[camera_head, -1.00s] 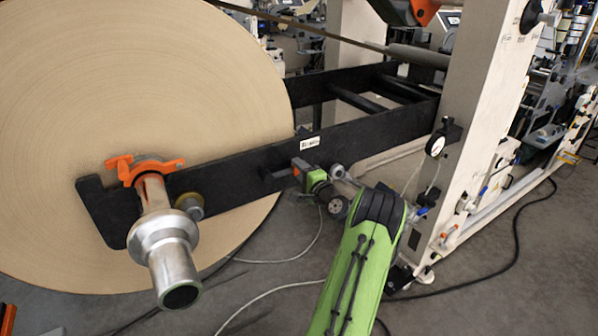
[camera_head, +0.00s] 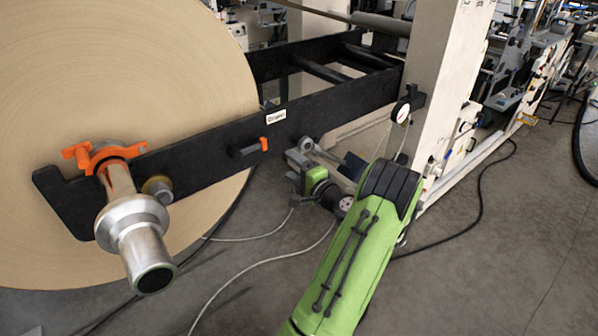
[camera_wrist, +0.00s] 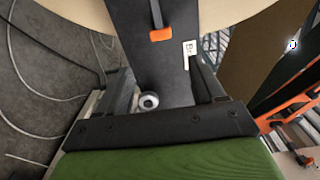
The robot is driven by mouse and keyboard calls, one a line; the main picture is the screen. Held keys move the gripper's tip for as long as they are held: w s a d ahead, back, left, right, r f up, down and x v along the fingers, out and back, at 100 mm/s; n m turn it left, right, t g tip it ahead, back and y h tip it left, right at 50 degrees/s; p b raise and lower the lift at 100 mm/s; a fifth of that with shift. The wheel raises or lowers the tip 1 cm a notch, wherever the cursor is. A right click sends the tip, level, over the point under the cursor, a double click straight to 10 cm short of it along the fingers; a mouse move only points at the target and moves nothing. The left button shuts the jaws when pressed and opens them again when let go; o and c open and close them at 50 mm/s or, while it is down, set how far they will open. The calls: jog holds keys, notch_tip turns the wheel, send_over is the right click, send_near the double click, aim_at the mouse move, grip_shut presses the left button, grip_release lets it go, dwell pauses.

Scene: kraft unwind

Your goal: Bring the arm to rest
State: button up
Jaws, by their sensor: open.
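My green arm reaches up from the bottom of the head view and bends at a black joint. My gripper shows in the wrist view (camera_wrist: 160,82), with its two dark fingers spread apart and nothing between them. In the head view the wrist end of the arm hangs just in front of the black unwind arm (camera_head: 330,107), and the fingertips are hard to make out there. A black lever with an orange tip (camera_head: 264,144) sits on the side of the unwind arm. The orange tip also shows beyond the fingers in the wrist view (camera_wrist: 161,34), apart from them.
A big kraft paper roll (camera_head: 110,60) fills the left, on a metal shaft (camera_head: 140,240) with an orange clamp (camera_head: 105,157). Cables (camera_head: 255,268) lie on the floor. Floor at lower right is clear.

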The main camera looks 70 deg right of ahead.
jog(key=v, duration=0.2)
jog(key=shift+s+a, duration=0.2)
jog(key=shift+s, duration=0.15)
dwell(0.4)
